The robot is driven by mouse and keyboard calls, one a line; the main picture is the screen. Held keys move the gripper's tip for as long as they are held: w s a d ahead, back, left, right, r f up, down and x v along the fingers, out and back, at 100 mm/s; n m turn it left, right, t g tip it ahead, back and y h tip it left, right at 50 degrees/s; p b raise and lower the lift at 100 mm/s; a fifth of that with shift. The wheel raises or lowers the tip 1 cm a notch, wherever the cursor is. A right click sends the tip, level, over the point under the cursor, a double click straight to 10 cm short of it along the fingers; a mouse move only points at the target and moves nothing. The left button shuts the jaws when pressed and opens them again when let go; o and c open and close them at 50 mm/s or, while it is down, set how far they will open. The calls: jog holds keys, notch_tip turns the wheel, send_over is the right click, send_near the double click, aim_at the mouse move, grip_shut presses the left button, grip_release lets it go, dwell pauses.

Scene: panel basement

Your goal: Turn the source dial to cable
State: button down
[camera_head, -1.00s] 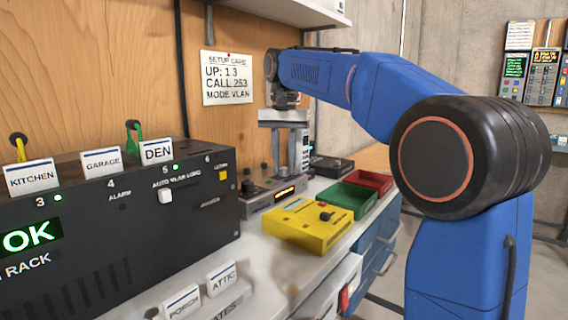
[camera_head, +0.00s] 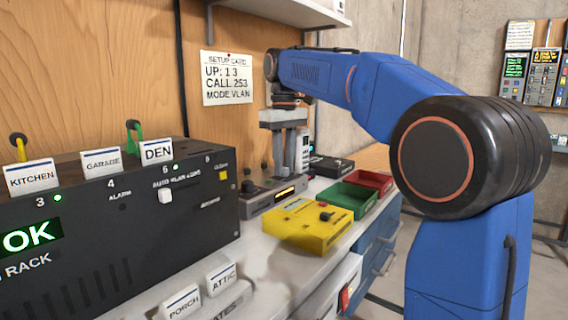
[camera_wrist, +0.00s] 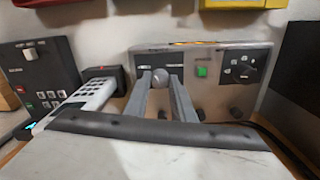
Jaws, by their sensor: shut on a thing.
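A grey metal unit (camera_wrist: 205,90) on the bench has a round silver knob (camera_wrist: 160,77), a green button (camera_wrist: 202,71) and a black dial (camera_wrist: 240,69) with small pale markings around it. The lettering is too blurred to read, so I cannot tell which control is the source dial. My gripper (camera_wrist: 160,84) points down over the unit, its two fingers closed on either side of the silver knob. In the head view, the unit (camera_head: 262,201) shows an amber display, and my gripper (camera_head: 280,170) reaches down at it. The fingertips are hard to make out there.
A yellow box (camera_head: 298,228) stands in front of the unit. Green (camera_head: 340,205) and red (camera_head: 372,181) trays lie to the right. A large black rack (camera_head: 110,230) stands left. A pale keypad handset (camera_wrist: 92,97) and black box (camera_wrist: 40,75) are close beside my gripper.

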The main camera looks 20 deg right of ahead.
aim_at(284, 168)
jog(key=shift+n, duration=1.1)
jog(key=c, duration=1.5)
grip_release()
jog(key=shift+r, duration=3.75)
